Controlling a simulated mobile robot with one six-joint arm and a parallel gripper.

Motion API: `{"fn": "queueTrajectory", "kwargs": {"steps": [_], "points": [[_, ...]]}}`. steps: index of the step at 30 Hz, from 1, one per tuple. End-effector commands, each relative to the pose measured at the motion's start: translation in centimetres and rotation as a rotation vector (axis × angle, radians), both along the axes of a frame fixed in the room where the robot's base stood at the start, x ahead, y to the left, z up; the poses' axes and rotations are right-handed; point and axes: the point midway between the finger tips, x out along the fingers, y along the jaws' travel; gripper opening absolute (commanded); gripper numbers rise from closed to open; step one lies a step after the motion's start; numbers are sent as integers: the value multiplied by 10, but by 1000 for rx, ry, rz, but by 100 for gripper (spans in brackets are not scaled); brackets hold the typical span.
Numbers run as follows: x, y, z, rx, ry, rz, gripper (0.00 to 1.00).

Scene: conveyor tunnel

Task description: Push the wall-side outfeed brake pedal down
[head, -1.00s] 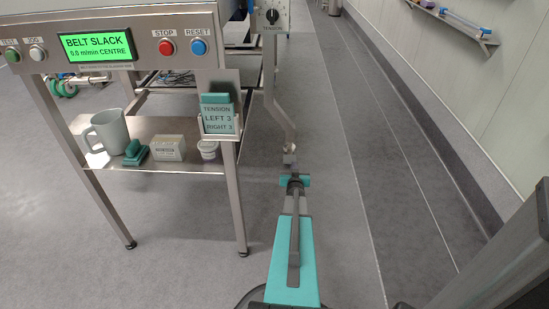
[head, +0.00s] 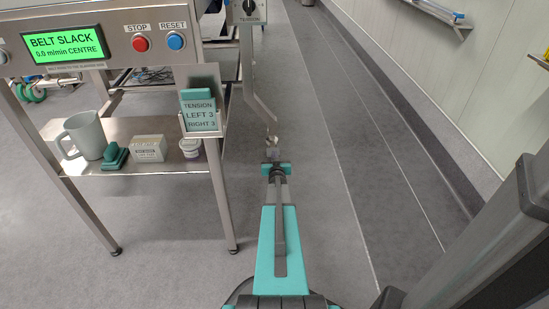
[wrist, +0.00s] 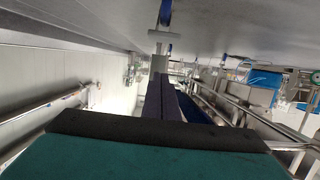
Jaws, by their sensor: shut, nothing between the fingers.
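My gripper (head: 272,147) is shut and empty, low over the grey floor at the end of my teal arm. Its tips lie just below the bent lower end of a metal post (head: 252,85) in the head picture; I cannot tell whether they touch. In the wrist view the dark fingers (wrist: 162,95) lie together, pointing away from the camera. Beyond them are a pale crossbar (wrist: 163,36) and a blue part (wrist: 166,14). I cannot clearly identify the wall-side outfeed brake pedal in either view.
The steel conveyor stand (head: 222,195) is left of my arm. Its shelf (head: 95,168) holds a mug (head: 88,137), a green-handled item (head: 114,156), a box (head: 149,148) and a small cup (head: 190,147). The wall (head: 480,90) is right, with clear floor before it.

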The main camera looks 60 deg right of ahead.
Motion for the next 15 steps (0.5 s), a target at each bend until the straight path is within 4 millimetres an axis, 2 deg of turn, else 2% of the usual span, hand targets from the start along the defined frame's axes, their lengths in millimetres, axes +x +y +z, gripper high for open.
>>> {"fn": "queueTrajectory", "kwargs": {"steps": [15], "points": [[31, -42, -15, -1, -1, 1, 0]]}}
